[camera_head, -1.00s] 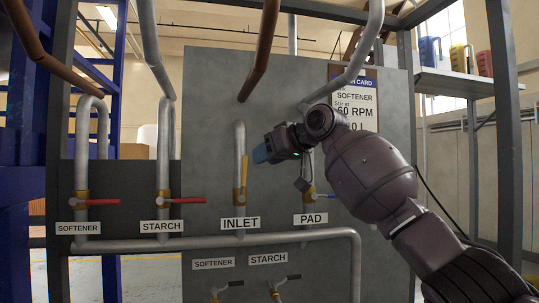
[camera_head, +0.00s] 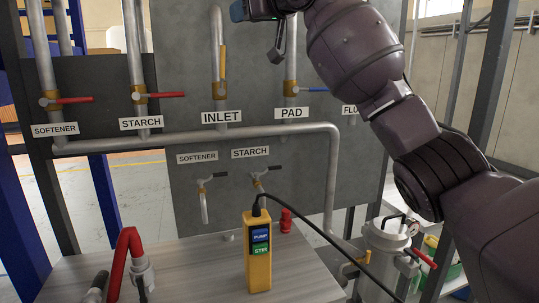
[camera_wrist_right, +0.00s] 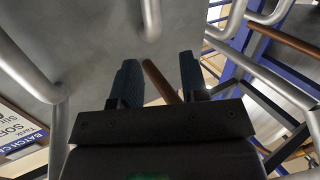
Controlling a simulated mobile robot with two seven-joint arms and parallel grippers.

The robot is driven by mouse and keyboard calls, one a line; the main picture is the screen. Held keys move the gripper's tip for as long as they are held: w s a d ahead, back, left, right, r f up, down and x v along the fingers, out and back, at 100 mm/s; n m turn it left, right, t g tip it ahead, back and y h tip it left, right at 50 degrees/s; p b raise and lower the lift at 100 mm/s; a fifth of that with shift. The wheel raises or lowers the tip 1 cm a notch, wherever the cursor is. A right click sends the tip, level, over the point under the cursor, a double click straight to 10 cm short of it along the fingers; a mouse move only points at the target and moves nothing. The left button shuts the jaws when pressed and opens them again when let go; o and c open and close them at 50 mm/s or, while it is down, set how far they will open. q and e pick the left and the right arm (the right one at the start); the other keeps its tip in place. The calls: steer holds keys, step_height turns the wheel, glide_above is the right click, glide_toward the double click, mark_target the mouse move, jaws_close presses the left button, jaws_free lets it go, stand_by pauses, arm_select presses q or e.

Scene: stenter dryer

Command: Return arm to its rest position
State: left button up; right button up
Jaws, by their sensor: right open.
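My right arm crosses the right side of the head view. Its gripper (camera_head: 240,10) is at the top edge, partly cut off, above the INLET valve's yellow handle (camera_head: 223,60). In the right wrist view the gripper's two dark fingers (camera_wrist_right: 160,72) are spread apart with nothing held between them. A brown pipe (camera_wrist_right: 160,80) shows behind the gap. The yellow handle lies upright along its pipe. The PAD valve's blue handle (camera_head: 312,90) points right. My left gripper is not in view.
Red-handled SOFTENER (camera_head: 72,100) and STARCH (camera_head: 170,95) valves sit at left. A grey pipe (camera_head: 180,139) runs below. A yellow PUMP/STIR pendant (camera_head: 257,265) stands on the table (camera_head: 195,275). A metal canister (camera_head: 385,245) is at lower right. Pipes surround the gripper in the wrist view.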

steer(key=s+d+f+m+t+h, duration=0.2)
steer(key=d+f, duration=0.4)
steer(key=f, duration=0.9)
steer(key=s+d+f+m+t+h, duration=0.1)
steer(key=s+d+f+t+h, duration=0.15)
steer(key=d+f, duration=0.85)
steer(key=s+d+f+m+t+h, duration=0.2)
steer(key=s+f, duration=0.1)
steer(key=f, duration=1.6)
steer(key=s+d+f+m+g+h, duration=0.1)
steer(key=s+d+f, duration=0.3)
steer(key=s+f, duration=0.7)
steer(key=s+d+f+m+g+h, duration=0.1)
steer(key=s+d+f+g, duration=0.3)
steer(key=s+f, duration=0.7)
steer(key=s+d+f+m+g+h, duration=0.2)
steer(key=s+d+f, duration=0.3)
steer(key=s+f, duration=0.7)
steer(key=shift+s+d+h, duration=0.2)
steer(key=shift+s+h, duration=0.65)
steer(key=shift+s, duration=0.3)
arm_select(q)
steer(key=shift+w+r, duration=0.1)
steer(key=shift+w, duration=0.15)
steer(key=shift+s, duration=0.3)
